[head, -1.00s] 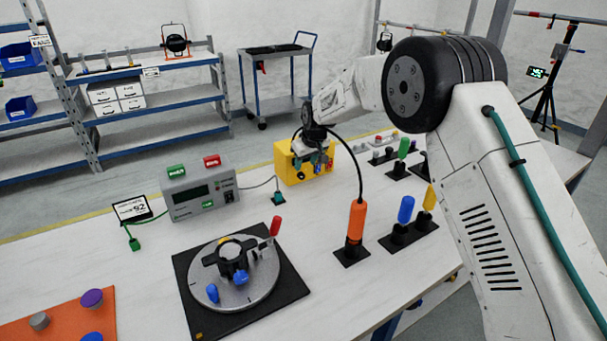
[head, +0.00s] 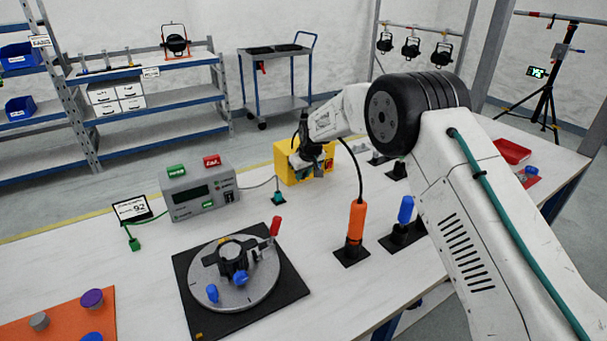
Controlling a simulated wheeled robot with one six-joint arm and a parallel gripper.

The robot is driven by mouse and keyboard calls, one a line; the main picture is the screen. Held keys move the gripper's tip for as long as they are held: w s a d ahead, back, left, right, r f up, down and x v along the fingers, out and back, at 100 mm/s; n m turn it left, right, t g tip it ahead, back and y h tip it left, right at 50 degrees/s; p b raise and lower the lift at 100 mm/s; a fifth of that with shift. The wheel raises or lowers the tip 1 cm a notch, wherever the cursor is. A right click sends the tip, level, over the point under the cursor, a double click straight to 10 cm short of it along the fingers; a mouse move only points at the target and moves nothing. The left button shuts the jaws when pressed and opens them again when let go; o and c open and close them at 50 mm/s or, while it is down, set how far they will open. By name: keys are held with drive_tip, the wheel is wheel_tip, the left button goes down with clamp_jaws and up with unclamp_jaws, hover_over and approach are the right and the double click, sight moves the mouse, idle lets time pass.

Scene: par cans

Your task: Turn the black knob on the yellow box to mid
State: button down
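The yellow box (head: 287,173) stands at the back of the white table, right of the grey meter box. My gripper (head: 306,164) is right in front of the yellow box and covers much of its front face. The black knob is hidden behind my gripper and wrist, so its setting does not show. A small red part shows on the right of the box's front. The fingers are small and dark here; I cannot tell whether they are open or shut, or touching the knob.
A grey meter box (head: 198,190) with green and red plugs stands left. An orange-handled tool (head: 356,226) with a black cable stands upright in front of the box. A blue handle (head: 405,210) is beside it. A round clamp fixture (head: 233,272) sits front centre.

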drive_tip(key=shift+d, duration=0.1)
drive_tip(key=g+y, duration=0.1)
drive_tip(key=y, duration=0.1)
drive_tip(key=m+g+y, duration=0.1)
drive_tip(key=shift+w+d+f+g+y, duration=0.15)
drive_tip(key=shift+w+d+g+y, duration=0.15)
drive_tip(key=shift+d+y, duration=0.1)
drive_tip(key=y, duration=0.1)
drive_tip(key=g+y, duration=0.1)
drive_tip(key=y, duration=0.1)
drive_tip(key=shift+w+d+f+m+g, duration=0.1)
drive_tip(key=shift+d+f+m+g, duration=0.1)
drive_tip(key=shift+m+g, duration=0.15)
drive_tip(key=shift+w+d+f+m+g+y, duration=0.1)
drive_tip(key=shift+m+g+y, duration=0.2)
drive_tip(key=shift+y, duration=0.4)
drive_tip(key=shift+f+m+g+y, duration=0.15)
drive_tip(key=shift+g+y, duration=0.1)
drive_tip(key=shift+y, duration=0.45)
drive_tip(key=shift+r, duration=0.1)
drive_tip(key=c, duration=1.2)
unclamp_jaws()
drive_tip(key=shift+v, duration=3.9)
